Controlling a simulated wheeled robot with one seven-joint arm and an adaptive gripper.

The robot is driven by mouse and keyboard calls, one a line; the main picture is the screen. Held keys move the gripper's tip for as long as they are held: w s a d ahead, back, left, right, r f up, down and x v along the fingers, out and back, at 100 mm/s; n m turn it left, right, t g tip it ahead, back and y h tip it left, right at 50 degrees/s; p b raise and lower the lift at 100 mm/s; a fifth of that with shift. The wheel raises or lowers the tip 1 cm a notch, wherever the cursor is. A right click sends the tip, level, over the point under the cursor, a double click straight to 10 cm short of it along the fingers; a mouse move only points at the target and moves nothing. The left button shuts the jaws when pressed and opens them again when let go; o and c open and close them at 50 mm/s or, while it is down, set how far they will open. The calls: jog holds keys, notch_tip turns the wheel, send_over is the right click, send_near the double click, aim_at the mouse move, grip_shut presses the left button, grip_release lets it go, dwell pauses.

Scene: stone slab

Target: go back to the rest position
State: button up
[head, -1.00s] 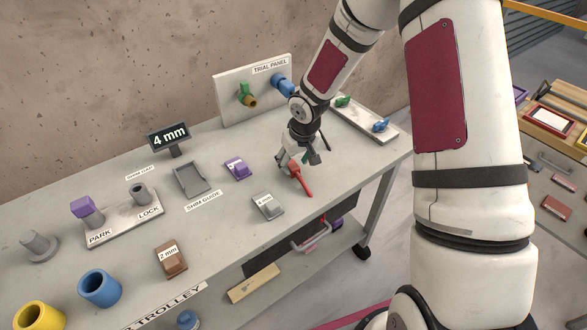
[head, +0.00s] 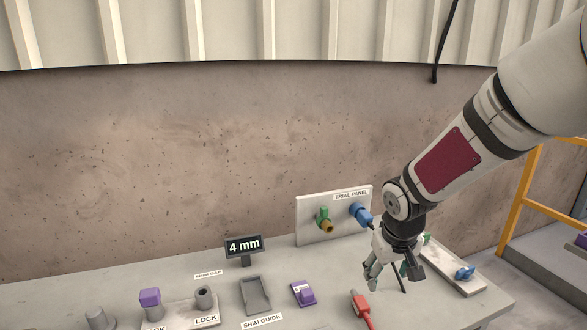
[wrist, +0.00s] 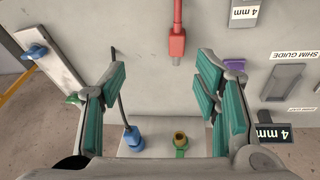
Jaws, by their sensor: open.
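My gripper (head: 393,280) hangs above the grey bench top, right of a red-handled tool (head: 362,309). Its fingers point down, spread apart, with nothing between them. In the wrist view the open green-padded fingers (wrist: 163,88) frame bare bench. The red tool (wrist: 177,44) lies beyond the fingertips there, apart from them. My arm reaches in from the upper right of the head view.
The trial panel (head: 312,220) with green and blue fittings stands behind the gripper. A tray (head: 447,262) with blue and green pieces lies to its right. A purple shim (head: 303,293), the shim guide (head: 242,293) and a 4 mm display (head: 244,246) are left.

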jog(key=s+r+m+h, duration=0.1)
jog(key=s+r, duration=1)
jog(key=r, duration=0.1)
jog(key=s+a+r+t+y, duration=0.1)
jog(key=s+r, duration=0.1)
jog(key=s, duration=0.5)
jog(key=s+a+r+t+y, duration=0.1)
jog(key=s+r, duration=0.1)
jog(key=s, duration=0.5)
jog(key=shift+a+r+m, duration=0.2)
jog(key=shift+r+m, duration=0.15)
jog(key=shift+m, duration=0.05)
